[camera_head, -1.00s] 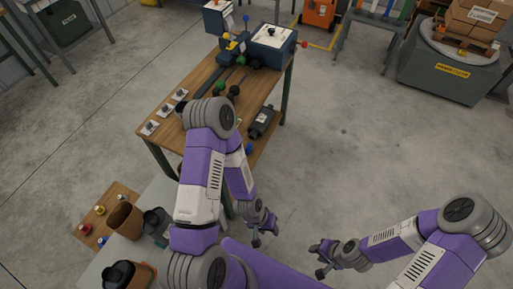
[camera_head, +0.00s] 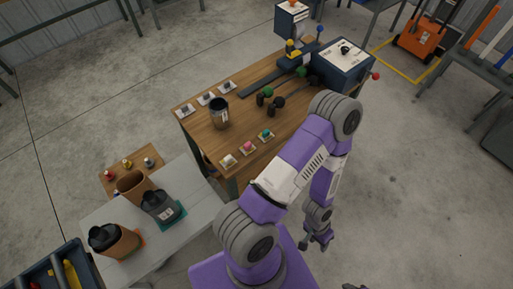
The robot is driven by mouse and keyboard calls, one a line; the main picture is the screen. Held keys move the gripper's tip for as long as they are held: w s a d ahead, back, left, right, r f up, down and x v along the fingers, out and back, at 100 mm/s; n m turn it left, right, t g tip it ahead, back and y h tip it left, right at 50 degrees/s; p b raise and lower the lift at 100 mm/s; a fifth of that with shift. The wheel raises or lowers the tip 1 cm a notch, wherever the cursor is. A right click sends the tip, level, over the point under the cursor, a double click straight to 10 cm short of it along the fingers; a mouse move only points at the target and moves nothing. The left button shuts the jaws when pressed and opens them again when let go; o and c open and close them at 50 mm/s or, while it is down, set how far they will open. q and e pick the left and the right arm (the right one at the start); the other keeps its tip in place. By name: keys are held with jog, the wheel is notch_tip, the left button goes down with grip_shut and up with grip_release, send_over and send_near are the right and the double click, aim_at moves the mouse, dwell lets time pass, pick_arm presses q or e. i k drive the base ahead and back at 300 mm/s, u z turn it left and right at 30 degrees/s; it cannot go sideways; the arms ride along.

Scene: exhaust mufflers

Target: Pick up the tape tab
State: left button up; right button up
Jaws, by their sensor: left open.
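Small pads with pink (camera_head: 247,148), teal (camera_head: 266,135) and pale (camera_head: 228,160) pieces lie along the near edge of the wooden table (camera_head: 218,155). Small white cards with grey pieces (camera_head: 205,99) lie along its left side. I cannot tell which of these is the tape tab. My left gripper (camera_head: 315,243) is open and empty, hanging beyond the table to the right of the pads. My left arm crosses in front of the table's right part. A dark sliver at the bottom edge may be my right gripper (camera_head: 354,286); its jaws are hidden.
A dark canister (camera_head: 219,114) stands on the wooden table. Black rods with round ends (camera_head: 270,104) and a blue-grey machine box (camera_head: 341,65) are behind.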

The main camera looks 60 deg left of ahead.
aim_at(229, 161)
jog(key=i, duration=1.05)
jog(key=u, duration=2.25)
